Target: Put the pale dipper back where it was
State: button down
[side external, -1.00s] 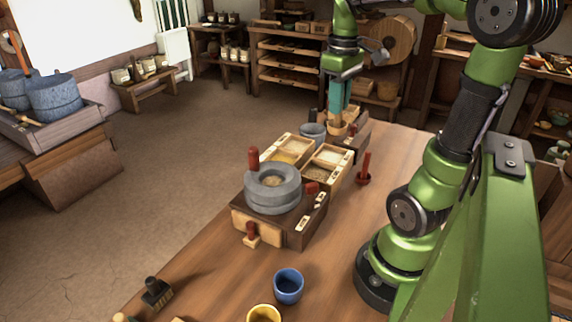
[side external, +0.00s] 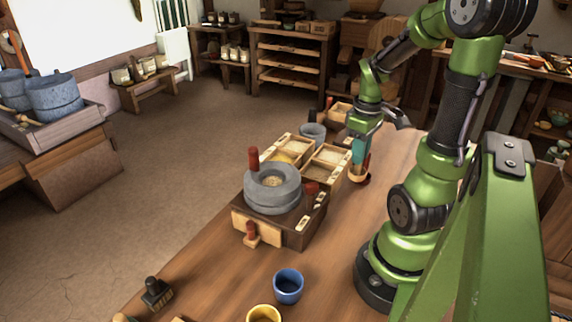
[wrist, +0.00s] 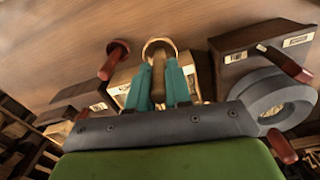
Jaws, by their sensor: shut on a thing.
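My gripper (side external: 360,158) has teal fingers that are shut on the upright handle of the pale dipper (side external: 356,174). In the wrist view the handle stands between the fingertips (wrist: 161,84), and the round pale cup of the dipper (wrist: 160,45) shows beyond them. A red dipper (wrist: 115,60) is beside it in the wrist view. In the side view the red dipper (side external: 365,181) is mostly hidden behind the pale one. The pale dipper is over the table, right of the grain box (side external: 326,167). I cannot tell whether it touches the table.
The grey stone quern (side external: 272,190) with red handles sits on a dark wooden base left of the gripper. A grey pot (side external: 313,133) stands behind the grain box. A blue cup (side external: 288,286) and a yellow cup (side external: 263,314) are at the front. The table (side external: 350,215) is clear between.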

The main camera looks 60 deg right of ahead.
aim_at(357, 175)
notch_tip(357, 175, down, 8)
jog(key=shift+r, duration=0.25)
jog(key=shift+f, duration=0.1)
jog(key=c, duration=1.1)
grip_release()
jog(key=shift+o, duration=0.2)
notch_tip(357, 175, up, 12)
jog(key=w+a+r+t, duration=0.2)
jog(key=a, duration=0.5)
jog(key=w+a+r+m+t+y, duration=0.1)
jog(key=w+a+r+t, duration=0.1)
jog(key=a, duration=0.6)
jog(key=w+a+r+m+t+y, duration=0.1)
jog(key=w+a+r+t, duration=0.2)
jog(key=a, duration=0.5)
jog(key=shift+w+a+r, duration=0.15)
jog(key=shift+w+a, duration=0.05)
jog(key=shift+w, duration=0.05)
